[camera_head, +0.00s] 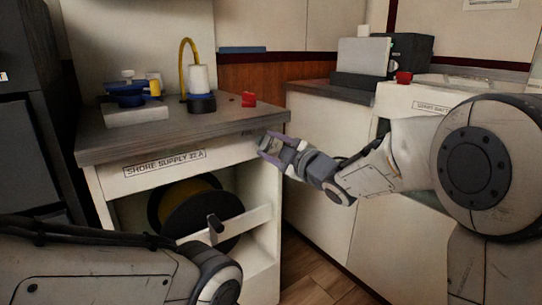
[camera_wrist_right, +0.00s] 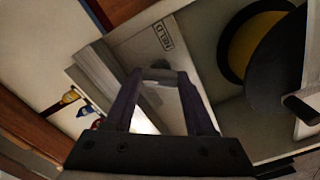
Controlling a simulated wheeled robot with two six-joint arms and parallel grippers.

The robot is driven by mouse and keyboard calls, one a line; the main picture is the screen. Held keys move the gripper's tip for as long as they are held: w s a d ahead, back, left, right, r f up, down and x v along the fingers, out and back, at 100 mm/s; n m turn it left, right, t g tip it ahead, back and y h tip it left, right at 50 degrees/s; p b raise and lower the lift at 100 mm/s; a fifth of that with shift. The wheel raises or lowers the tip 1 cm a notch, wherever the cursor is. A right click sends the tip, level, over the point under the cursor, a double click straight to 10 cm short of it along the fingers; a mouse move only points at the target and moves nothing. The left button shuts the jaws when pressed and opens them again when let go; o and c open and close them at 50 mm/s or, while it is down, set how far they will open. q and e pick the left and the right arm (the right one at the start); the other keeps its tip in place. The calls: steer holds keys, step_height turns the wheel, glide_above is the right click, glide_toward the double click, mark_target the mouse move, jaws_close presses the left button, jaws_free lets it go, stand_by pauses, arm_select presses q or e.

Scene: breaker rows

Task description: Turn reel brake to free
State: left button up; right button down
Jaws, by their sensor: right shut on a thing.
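My right gripper (camera_head: 266,147) is at the cabinet's right front edge, just below the worktop, and is shut on the lever, with a finger on each side. The lever's pivot and exact angle are hard to tell. The cable reel (camera_head: 193,205), black with yellow cable, stands in the open cabinet below; it also shows in the right wrist view (camera_wrist_right: 262,48). My left gripper is out of view.
The worktop (camera_head: 225,128) carries a blue valve-like fitting (camera_head: 128,93), a white and blue plug with a yellow cable (camera_head: 200,82) and a red block (camera_head: 249,99). A black crank knob (camera_head: 215,223) juts out before the reel. A second counter (camera_head: 330,92) stands right.

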steer(key=n+b, duration=0.3)
steer(key=shift+f+n, duration=0.2)
steer(key=shift+n, duration=0.1)
steer(key=shift+r+n+b, duration=0.15)
steer(key=shift+n+b, duration=0.95)
steer(key=shift+n, duration=0.4)
steer(key=shift+c, duration=1.2)
jaws_free()
